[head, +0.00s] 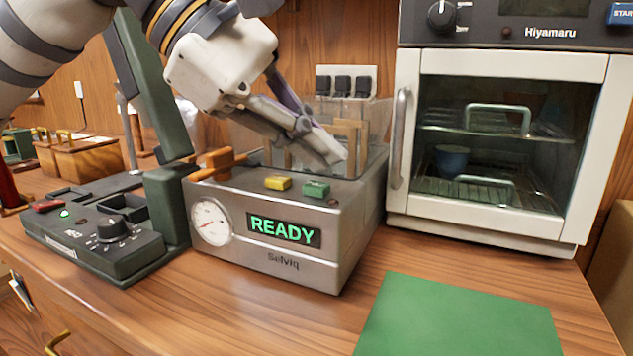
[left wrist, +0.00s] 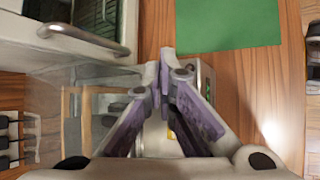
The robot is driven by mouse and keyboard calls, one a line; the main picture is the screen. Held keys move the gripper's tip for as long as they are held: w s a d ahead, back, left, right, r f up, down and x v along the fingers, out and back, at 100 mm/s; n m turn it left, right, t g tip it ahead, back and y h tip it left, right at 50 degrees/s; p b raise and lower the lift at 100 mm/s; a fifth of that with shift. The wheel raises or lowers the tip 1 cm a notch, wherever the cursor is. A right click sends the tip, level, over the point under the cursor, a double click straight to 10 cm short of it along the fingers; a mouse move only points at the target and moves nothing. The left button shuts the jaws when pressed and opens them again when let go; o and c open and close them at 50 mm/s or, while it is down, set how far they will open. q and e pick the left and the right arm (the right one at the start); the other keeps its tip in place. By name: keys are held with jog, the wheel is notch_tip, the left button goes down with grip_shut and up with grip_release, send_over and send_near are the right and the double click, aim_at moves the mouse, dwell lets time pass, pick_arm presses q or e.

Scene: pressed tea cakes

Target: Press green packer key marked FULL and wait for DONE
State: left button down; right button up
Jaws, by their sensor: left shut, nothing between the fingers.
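The packer (head: 263,262) is a silver box marked Selviq, with a round gauge and a display (head: 284,231) reading READY in green. On its top front edge sit a green key (head: 316,188) and, left of it, a yellow key (head: 277,183). I cannot read any marking on the keys. My left gripper (head: 338,156) is shut and empty above the packer's top, behind and a little right of the green key in the picture, apart from it. In the left wrist view the shut fingers (left wrist: 164,58) hide most of the packer. My right gripper is not in view.
A clear-walled bay with wooden pieces (head: 356,135) stands on the packer behind my fingers. A white oven (head: 490,225) stands to the right, a dark green machine (head: 110,240) to the left. A green mat (head: 460,320) lies on the counter in front; the wood around it is clear.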

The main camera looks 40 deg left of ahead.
aim_at(316, 187)
pick_arm(q)
jog(key=shift+f, duration=0.1)
jog(key=shift+f+b, duration=0.35)
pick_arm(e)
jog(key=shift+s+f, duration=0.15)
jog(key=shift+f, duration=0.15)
pick_arm(q)
jog(key=shift+f+b, duration=0.35)
jog(key=shift+f, duration=0.1)
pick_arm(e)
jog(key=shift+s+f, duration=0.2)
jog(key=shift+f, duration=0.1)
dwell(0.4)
pick_arm(q)
jog(key=shift+r+p, duration=0.7)
jog(key=shift+r, duration=0.2)
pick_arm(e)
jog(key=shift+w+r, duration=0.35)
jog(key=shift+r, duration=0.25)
pick_arm(q)
notch_tip(316, 187, up, 5)
jog(key=p, duration=0.3)
jog(key=shift+r, duration=0.1)
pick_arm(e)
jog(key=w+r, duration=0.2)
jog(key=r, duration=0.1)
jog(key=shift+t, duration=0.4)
